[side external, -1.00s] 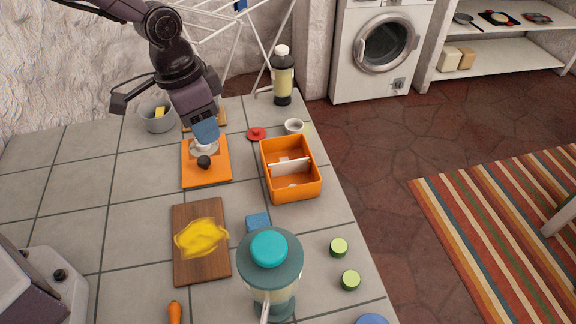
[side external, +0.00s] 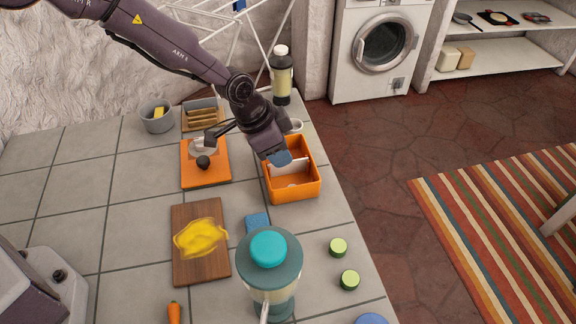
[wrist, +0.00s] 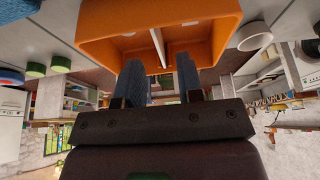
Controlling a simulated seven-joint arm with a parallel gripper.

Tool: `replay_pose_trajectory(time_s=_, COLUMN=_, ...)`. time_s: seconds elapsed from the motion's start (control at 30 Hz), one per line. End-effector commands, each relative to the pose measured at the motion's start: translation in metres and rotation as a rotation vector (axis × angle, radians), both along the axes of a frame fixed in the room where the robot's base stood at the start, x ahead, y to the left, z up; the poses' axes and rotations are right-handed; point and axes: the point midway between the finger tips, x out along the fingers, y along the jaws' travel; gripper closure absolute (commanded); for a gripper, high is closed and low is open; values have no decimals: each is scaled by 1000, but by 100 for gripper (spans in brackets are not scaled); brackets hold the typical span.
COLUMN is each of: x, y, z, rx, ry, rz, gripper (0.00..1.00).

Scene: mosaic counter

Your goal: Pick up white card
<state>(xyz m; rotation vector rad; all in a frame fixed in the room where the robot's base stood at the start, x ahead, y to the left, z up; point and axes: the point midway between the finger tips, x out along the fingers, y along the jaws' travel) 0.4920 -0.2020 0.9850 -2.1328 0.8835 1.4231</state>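A thin white card (side external: 291,167) stands upright across the middle of the orange box (side external: 296,194), like a divider. In the wrist view, the card (wrist: 157,42) shows edge-on inside the box (wrist: 105,28). My gripper (side external: 280,158) is over the box's left part, close to the card, and hides some of it. In the wrist view, the blue fingers of my gripper (wrist: 160,66) are apart, with the card's edge lined up between them. I cannot tell whether the fingertips reach past the card's edge. Nothing is held.
An orange board (side external: 205,178) with a dark-knobbed item is left of the box. A blue block (side external: 257,222) and a teal-lidded blender (side external: 270,270) stand in front. The counter's right edge is near.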

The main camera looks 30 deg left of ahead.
Motion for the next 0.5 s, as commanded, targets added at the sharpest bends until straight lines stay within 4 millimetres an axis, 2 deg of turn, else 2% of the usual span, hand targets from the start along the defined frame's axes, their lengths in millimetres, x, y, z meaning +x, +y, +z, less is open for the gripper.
replay_pose_trajectory(time_s=0.2, x=9, y=-11, z=-31, rx=0, ry=3, rz=0, gripper=66)
replay_pose_trajectory(time_s=0.3, x=12, y=-13, z=-40, rx=0, ry=2, rz=1, gripper=66)
replay_pose_trajectory(time_s=0.5, x=13, y=-14, z=-43, rx=0, ry=0, rz=1, gripper=66)
